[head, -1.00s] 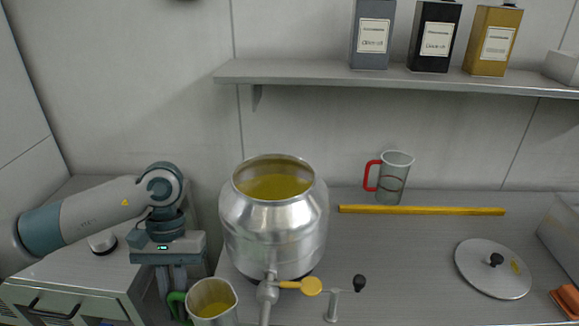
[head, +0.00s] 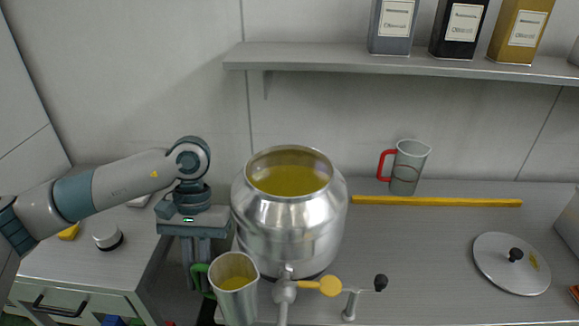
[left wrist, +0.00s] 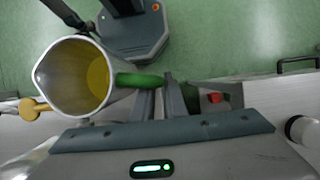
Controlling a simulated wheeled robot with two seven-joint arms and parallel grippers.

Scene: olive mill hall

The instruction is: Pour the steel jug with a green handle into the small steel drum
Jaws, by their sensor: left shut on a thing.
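The steel jug with a green handle (head: 238,300) holds yellow-green oil and is close to upright, at the lower middle of the head view. My left gripper (head: 203,285) is shut on its green handle. The jug (left wrist: 68,78) and its handle between the fingers (left wrist: 160,82) also show in the left wrist view. The small steel drum (head: 292,222) stands on the counter just behind and right of the jug, its mouth open, with oil inside. The jug's rim is below the drum's mouth. My right gripper is not in view.
The drum's tap (head: 284,290) with a yellow lever (head: 330,286) juts toward the front beside the jug. A shelf (head: 400,62) with tins hangs above.

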